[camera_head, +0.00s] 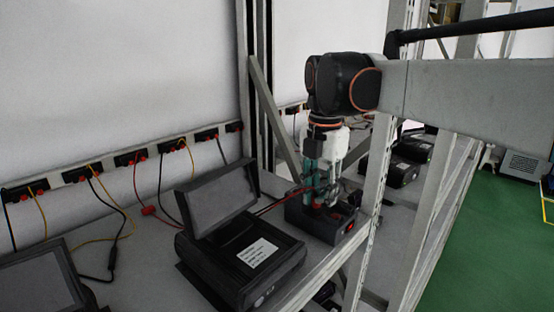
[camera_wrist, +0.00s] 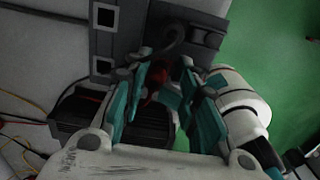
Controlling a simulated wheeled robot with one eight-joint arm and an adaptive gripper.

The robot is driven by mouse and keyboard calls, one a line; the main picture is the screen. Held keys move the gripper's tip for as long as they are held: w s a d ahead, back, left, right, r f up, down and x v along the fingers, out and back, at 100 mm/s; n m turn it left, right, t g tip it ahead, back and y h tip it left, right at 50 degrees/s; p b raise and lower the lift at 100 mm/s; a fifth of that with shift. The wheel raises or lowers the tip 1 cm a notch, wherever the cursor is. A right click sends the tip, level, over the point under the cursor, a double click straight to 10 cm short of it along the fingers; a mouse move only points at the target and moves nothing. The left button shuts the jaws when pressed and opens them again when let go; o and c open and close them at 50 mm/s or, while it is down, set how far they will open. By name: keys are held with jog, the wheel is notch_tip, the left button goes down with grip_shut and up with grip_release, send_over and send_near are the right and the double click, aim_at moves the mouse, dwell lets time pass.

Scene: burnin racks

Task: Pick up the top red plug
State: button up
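My gripper (camera_head: 322,190) points down at the black box with a red switch (camera_head: 325,224) on the shelf. In the wrist view, the teal fingers of my gripper (camera_wrist: 166,78) stand apart. A red plug (camera_wrist: 155,82) shows between them, nearer the left finger, with a dark gap on its other side. The fingers hide part of it, and I cannot see whether either one touches it. Red leads (camera_head: 272,207) run from the left toward the box. In the head view the fingers cover the plug area.
A black device with a raised screen (camera_head: 248,250) stands on the shelf left of the box. A loose red plug (camera_head: 149,210) lies near the wall sockets (camera_head: 130,158). A rack post (camera_head: 372,190) stands close right of my gripper. Green floor (camera_head: 490,220) is open beyond.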

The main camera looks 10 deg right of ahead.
jog(key=shift+s+a+f, duration=0.15)
jog(key=shift+s, duration=0.4)
jog(key=shift+c, duration=1.4)
jog(key=shift+w+r, duration=0.15)
jog(key=shift+r, duration=0.45)
jog(key=shift+c, duration=0.8)
notch_tip(320, 180, up, 19)
jog(key=shift+w+f+b, duration=0.1)
jog(key=shift+w+b, duration=0.05)
jog(key=shift+b, duration=1.1)
grip_shut()
